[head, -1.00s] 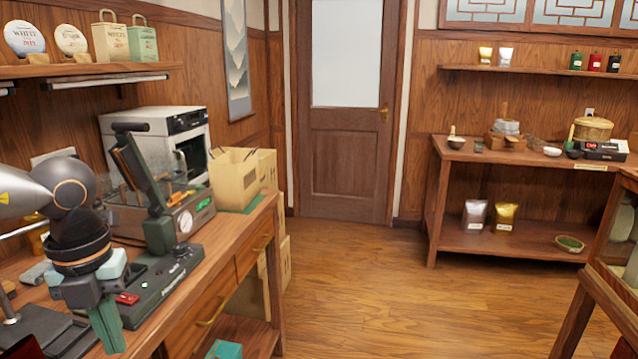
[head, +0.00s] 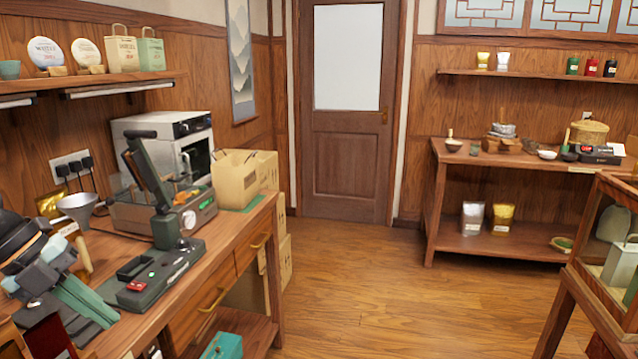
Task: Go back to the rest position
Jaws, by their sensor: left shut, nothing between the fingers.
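My left gripper (head: 88,310) is at the lower left in the head view, with its green fingers together and nothing held. My left arm is mostly cut off by the left edge of the picture. My right gripper does not show.
A metal funnel (head: 78,206) is behind my gripper. The wooden floor (head: 400,300) is clear. A glass case (head: 612,235) is at right.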

